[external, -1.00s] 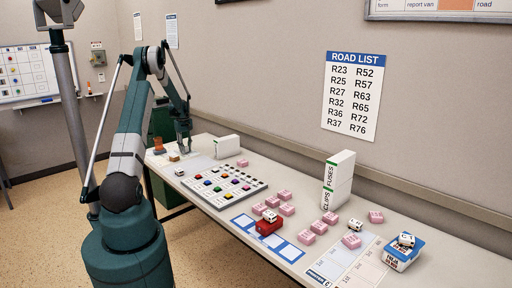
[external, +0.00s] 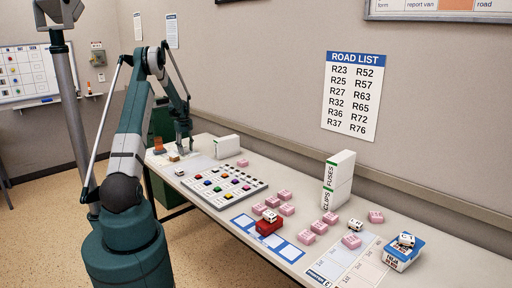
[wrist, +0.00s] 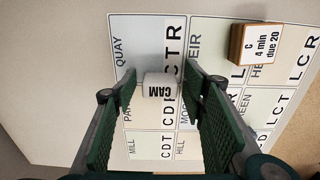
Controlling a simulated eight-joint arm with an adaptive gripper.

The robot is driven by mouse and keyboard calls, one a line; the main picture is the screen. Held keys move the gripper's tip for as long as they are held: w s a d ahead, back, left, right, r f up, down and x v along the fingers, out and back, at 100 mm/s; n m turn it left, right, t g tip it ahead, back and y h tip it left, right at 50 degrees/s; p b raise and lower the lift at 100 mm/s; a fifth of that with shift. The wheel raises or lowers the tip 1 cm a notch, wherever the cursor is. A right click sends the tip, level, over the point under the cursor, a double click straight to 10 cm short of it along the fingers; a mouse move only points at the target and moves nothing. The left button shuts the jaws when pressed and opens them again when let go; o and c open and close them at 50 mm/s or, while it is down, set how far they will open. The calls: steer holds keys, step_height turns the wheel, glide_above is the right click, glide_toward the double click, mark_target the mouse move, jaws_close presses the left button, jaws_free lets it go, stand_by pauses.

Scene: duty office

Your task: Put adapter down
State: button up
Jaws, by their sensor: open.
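A small white block marked "CAM" (wrist: 158,86) sits on a printed card (wrist: 147,30) with cells such as "QUAY" and "HILL". No label in view says adapter, so I cannot confirm that this block is it. My gripper (wrist: 160,97) is open, with one finger on each side of the block. A gap shows at the right finger; the left finger is very close, and I cannot tell if it touches. In the external view my gripper (external: 184,145) is low over the far end of the table, and the block between the fingers cannot be made out.
A wooden block marked "C 4 min due 20" (wrist: 256,44) lies on the card to the right. A panel with coloured buttons (external: 222,186) lies nearer on the table. A white box (external: 228,147) stands behind. Pink blocks (external: 308,236) and a red holder (external: 268,227) are farther right.

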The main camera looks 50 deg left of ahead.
step_height(320, 180, up, 12)
steer(key=p, duration=0.1)
stand_by(0.5)
steer(key=shift+r, duration=0.1)
stand_by(0.5)
stand_by(0.4)
